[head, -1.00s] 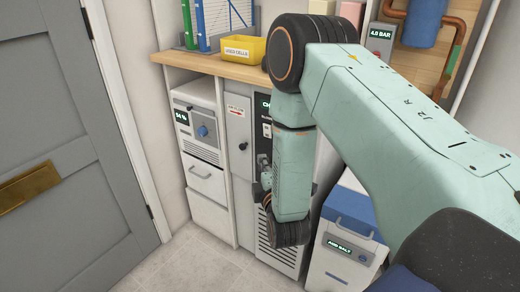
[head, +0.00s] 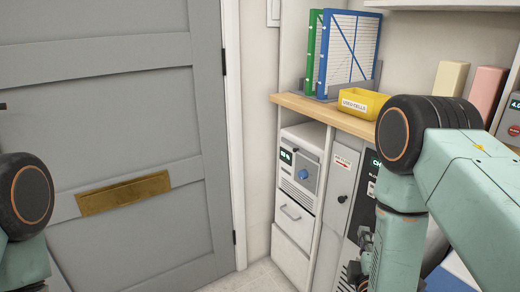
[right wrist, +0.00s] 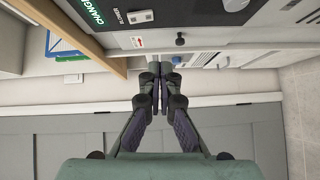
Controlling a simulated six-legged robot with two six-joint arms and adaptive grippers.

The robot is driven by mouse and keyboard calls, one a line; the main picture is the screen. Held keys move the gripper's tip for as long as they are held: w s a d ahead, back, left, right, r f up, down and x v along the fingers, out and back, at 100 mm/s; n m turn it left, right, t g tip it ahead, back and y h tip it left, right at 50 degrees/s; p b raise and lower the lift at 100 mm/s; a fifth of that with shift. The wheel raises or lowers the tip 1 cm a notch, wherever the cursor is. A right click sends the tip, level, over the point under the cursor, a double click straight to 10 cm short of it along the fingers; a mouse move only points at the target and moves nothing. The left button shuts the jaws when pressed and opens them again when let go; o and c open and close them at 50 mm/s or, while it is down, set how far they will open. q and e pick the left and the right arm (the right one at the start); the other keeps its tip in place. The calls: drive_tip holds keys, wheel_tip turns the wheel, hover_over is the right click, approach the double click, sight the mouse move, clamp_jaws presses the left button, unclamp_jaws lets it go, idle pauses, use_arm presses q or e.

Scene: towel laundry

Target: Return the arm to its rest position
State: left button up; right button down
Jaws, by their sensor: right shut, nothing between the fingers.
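My right arm comes in from the right in the head view. Its gripper (head: 362,262) shows small and partly hidden beside the forearm, low in front of the grey cabinet. In the right wrist view my right gripper (right wrist: 160,80) has its two fingers together, with nothing between them. My left arm shows only as a round joint and a link at the left edge of the head view; its gripper is out of frame.
A grey door (head: 120,120) with a brass plate (head: 124,192) fills the left. A wooden counter (head: 300,106) holds a yellow bin (head: 364,102) and green and blue filters (head: 348,50). A white unit with a blue knob (head: 302,172) sits below. Floor (head: 255,278) is clear.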

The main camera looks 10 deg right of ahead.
drive_tip(key=s+a+f+m+g+y, duration=0.45)
drive_tip(key=s+f+m+g, duration=0.4)
drive_tip(key=f, duration=0.45)
use_arm(q)
wheel_tip(320, 180, up, 4)
drive_tip(key=p, duration=0.4)
drive_tip(key=shift+r, duration=0.2)
use_arm(e)
drive_tip(key=s+a+f+m+g+y, duration=0.1)
drive_tip(key=s+g, duration=0.3)
drive_tip(key=s, duration=0.7)
drive_tip(key=s+a+f+m+g+y, duration=0.1)
drive_tip(key=s+a+m+g, duration=0.2)
drive_tip(key=s, duration=0.8)
drive_tip(key=shift+a+f+m+g, duration=0.35)
drive_tip(key=shift+a+g, duration=0.1)
drive_tip(key=shift+a, duration=0.3)
use_arm(q)
drive_tip(key=shift+c, duration=0.3)
